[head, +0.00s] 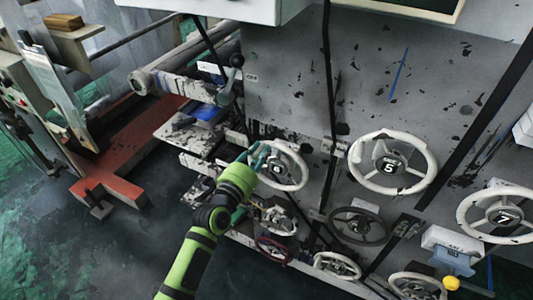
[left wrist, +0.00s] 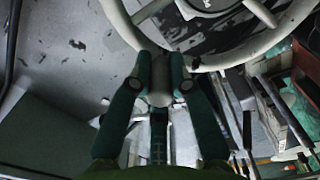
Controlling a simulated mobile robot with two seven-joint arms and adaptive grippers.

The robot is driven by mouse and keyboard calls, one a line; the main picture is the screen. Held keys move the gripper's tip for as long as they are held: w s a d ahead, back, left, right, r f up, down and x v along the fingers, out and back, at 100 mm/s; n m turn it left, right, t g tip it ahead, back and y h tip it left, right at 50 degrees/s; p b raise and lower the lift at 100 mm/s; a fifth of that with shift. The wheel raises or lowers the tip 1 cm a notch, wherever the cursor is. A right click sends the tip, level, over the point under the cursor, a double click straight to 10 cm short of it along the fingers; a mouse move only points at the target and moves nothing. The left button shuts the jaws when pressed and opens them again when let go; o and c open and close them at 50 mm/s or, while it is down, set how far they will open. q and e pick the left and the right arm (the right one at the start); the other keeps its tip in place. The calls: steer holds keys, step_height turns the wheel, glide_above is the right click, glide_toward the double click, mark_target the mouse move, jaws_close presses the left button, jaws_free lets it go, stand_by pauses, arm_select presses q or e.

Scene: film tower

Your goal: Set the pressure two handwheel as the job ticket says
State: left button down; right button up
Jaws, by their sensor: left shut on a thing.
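My left gripper (head: 259,157) reaches in from the left to a white handwheel (head: 296,181) with a dark hub, whose number looks like 6. In the left wrist view, the gripper's two dark green fingers (left wrist: 160,82) are shut on a pale rounded handle (left wrist: 159,88) at the wheel's rim (left wrist: 240,53). I cannot read a label naming this wheel as pressure two. No readable job ticket shows. My right gripper is not in view.
A white handwheel marked 5 (head: 428,165) and one marked 7 (head: 464,218) are to the right. A dark handwheel (head: 386,230) and a purple-rimmed one (head: 260,250) sit lower. A red base (head: 128,166) stands left; dark floor (head: 120,255) is clear in front.

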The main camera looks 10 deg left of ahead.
arm_select(q)
steer(key=shift+w+a+f+n+b, duration=0.2)
steer(key=shift+a+f+n+b, duration=0.3)
steer(key=shift+n, duration=0.55)
steer(key=shift+w+a+f+n+b, duration=0.15)
steer(key=shift+a+f+n+b, duration=0.15)
steer(key=shift+a+f+n, duration=0.6)
steer(key=shift+w+a+f+n+b, duration=0.2)
steer(key=shift+a+f+n+b, duration=0.15)
steer(key=shift+n, duration=0.9)
steer(key=c, duration=1.1)
jaws_free()
steer(key=shift+c, duration=0.2)
steer(key=shift+s, duration=0.1)
steer(key=v, duration=1.1)
steer(key=shift+s, duration=0.35)
steer(key=shift+a, duration=0.1)
